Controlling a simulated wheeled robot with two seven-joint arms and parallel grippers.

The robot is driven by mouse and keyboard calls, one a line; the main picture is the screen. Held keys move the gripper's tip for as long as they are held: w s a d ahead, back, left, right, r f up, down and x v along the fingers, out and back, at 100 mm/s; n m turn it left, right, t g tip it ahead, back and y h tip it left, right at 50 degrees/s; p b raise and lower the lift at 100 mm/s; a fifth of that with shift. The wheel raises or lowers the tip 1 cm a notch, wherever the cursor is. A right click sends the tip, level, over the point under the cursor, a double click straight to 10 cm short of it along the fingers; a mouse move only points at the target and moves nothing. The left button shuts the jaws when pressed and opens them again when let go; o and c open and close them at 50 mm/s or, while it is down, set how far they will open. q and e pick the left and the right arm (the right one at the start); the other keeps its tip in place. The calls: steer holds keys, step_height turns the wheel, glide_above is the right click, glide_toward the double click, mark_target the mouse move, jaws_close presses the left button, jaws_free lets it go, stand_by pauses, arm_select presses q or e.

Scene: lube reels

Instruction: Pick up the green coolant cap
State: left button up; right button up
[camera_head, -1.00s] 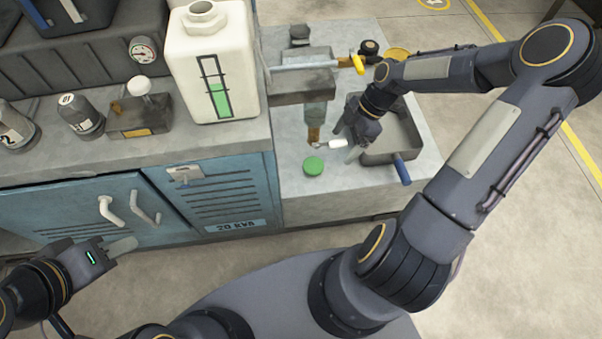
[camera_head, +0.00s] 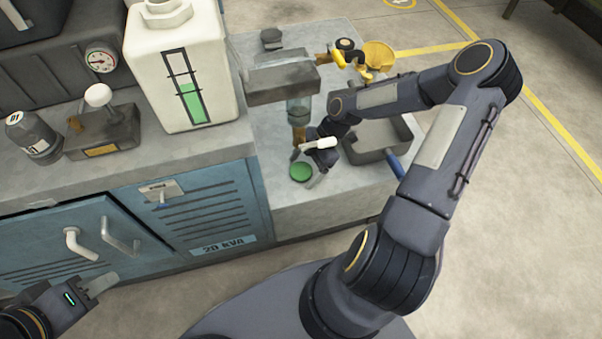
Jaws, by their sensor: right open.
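The green cap (camera_head: 301,173) lies flat on the grey worktop, close to its front left edge. My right gripper (camera_head: 304,168) is open, with its fingertips at the cap, one on the far left side and one on the near right side. I cannot tell whether they touch it. The cap is mostly visible. My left gripper (camera_head: 99,286) is at the lower left, in front of the blue cabinet and away from the cap; its jaw gap is not clear.
A white tank (camera_head: 186,75) with a green level gauge stands left of the cap. A grey tray (camera_head: 372,158) with a blue handle lies right of my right gripper. A metal block (camera_head: 281,82) and a yellow funnel (camera_head: 378,55) are behind. The blue cabinet (camera_head: 207,205) stands below the worktop.

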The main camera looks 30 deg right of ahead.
steer(key=c, duration=1.1)
steer(key=shift+r, duration=0.2)
